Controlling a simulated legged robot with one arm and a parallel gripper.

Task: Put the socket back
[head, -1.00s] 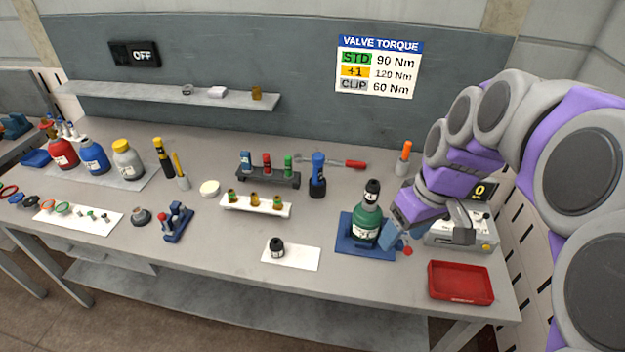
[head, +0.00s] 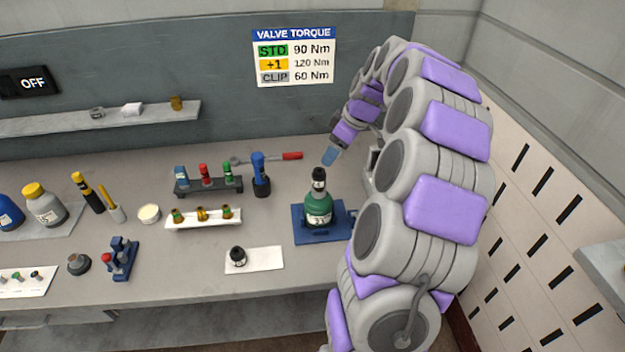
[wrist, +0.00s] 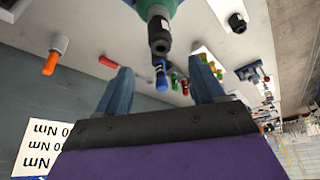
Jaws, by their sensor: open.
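A green cylinder (head: 318,208) stands upright on a blue base plate (head: 302,238). A black, socket-like piece (head: 319,181) sits on its top; in the wrist view this piece (wrist: 159,28) points toward the camera from the green body. My gripper (head: 331,156) is just above and to the right of this piece, apart from it. In the wrist view my gripper (wrist: 162,66) is open and empty, its two blue fingers spread on either side of the view below the black piece. A dark rack (head: 208,188) left of the cylinder holds blue, red and green-banded pieces.
A blue-topped tool (head: 259,172) stands in a dark holder beside the rack. A white tray (head: 203,222) holds brass fittings. A black cap (head: 237,257) rests on a white mat (head: 268,259). A red-handled wrench (head: 285,156) lies behind. A torque sign (head: 294,58) hangs on the wall.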

